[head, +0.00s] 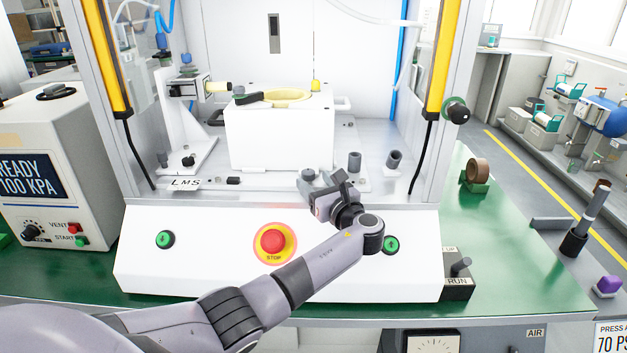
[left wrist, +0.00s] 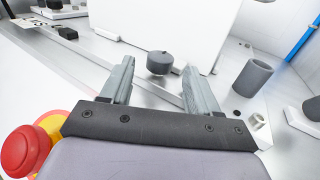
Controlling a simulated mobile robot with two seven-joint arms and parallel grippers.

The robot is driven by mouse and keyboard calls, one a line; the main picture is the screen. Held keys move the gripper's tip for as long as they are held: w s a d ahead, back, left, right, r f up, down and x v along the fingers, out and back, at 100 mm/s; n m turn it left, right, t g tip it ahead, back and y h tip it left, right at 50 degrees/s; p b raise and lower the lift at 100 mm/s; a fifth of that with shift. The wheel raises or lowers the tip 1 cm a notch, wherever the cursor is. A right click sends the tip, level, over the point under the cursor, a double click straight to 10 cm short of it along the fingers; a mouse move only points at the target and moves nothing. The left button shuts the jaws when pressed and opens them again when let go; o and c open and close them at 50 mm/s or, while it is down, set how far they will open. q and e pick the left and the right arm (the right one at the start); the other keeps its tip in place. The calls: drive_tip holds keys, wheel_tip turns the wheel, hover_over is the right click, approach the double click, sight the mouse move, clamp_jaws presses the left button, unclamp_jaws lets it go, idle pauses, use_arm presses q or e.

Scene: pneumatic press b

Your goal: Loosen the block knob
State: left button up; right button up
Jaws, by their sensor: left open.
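A dark round knob (left wrist: 160,62), which looks like the block knob, stands in front of the white block (left wrist: 178,25) in the left wrist view. In the head view the white block (head: 280,138) carries a yellow ring on top; a grey knob (head: 308,174) shows low in front of it, partly behind my gripper. My left gripper (head: 322,186) is open over the press bed's front edge. In the left wrist view its fingers (left wrist: 159,70) point toward the knob, one on each side of the line to it. The knob appears just beyond the fingertips; contact cannot be told. My right gripper is out of view.
Grey cylinders (head: 355,162) stand right of the block. The red stop button (head: 272,241) and two green buttons, left (head: 165,239) and right (head: 390,245), sit on the front panel under my arm. Yellow-striped posts (head: 440,60) flank the opening. A clamp stand (head: 186,130) is at left.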

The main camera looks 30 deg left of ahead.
use_arm(q)
drive_tip(key=shift+v, duration=2.7)
